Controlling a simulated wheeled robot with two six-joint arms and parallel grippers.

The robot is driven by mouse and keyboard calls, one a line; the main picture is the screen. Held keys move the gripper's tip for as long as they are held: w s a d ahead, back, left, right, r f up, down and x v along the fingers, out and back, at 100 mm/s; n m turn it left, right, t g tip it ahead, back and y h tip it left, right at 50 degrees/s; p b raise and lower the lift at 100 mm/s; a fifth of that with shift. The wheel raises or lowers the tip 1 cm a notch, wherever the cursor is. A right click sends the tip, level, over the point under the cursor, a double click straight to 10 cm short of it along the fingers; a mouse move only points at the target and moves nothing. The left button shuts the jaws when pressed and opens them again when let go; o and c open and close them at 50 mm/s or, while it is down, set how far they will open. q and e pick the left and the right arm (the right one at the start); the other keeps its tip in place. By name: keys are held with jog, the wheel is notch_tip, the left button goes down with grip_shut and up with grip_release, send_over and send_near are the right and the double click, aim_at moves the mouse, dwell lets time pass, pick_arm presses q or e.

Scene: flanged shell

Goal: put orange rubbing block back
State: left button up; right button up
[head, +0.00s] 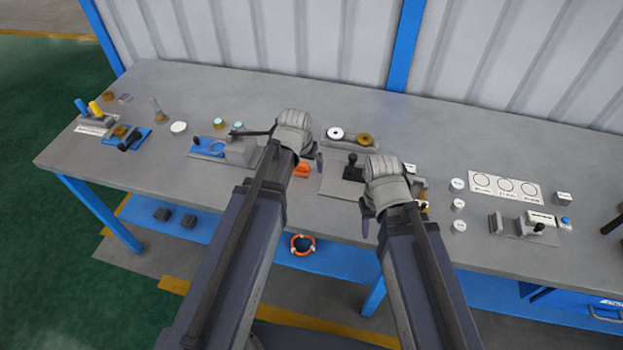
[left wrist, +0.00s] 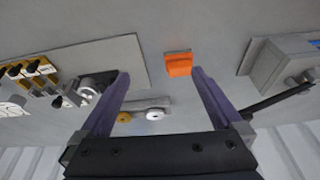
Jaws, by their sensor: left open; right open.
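The orange rubbing block (head: 302,171) lies on the grey bench, partly hidden by my left gripper (head: 307,158). In the left wrist view the block (left wrist: 179,69) shows an orange face with a brownish-grey strip along one edge. My left gripper is open and empty, with its two purple fingers (left wrist: 160,74) spread. The block appears just past the fingertips, nearer the right finger in that view, and is not held. My right gripper (head: 368,212) is open over the bench to the right, its fingers partly hidden by its wrist.
A grey plate with a black-knobbed tool (head: 352,170) lies between my grippers. A holder with a white and a brown disc (head: 350,137) stands behind. A blue fixture with a grey block (head: 238,152) is to the left. White round pieces (head: 458,204) and a labelled card are at right.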

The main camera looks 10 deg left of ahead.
pick_arm(q)
jog(key=s+d+m+g, duration=0.1)
jog(key=s+d+g, duration=0.1)
jog(key=s+d, duration=0.3)
jog(key=s+d+m+g+y, duration=0.1)
jog(key=s+d, duration=0.4)
jog(key=s, duration=0.6)
jog(key=shift+s+f+m+g+y, duration=0.3)
jog(key=shift+f+m+g, duration=0.1)
jog(key=shift+g, duration=0.1)
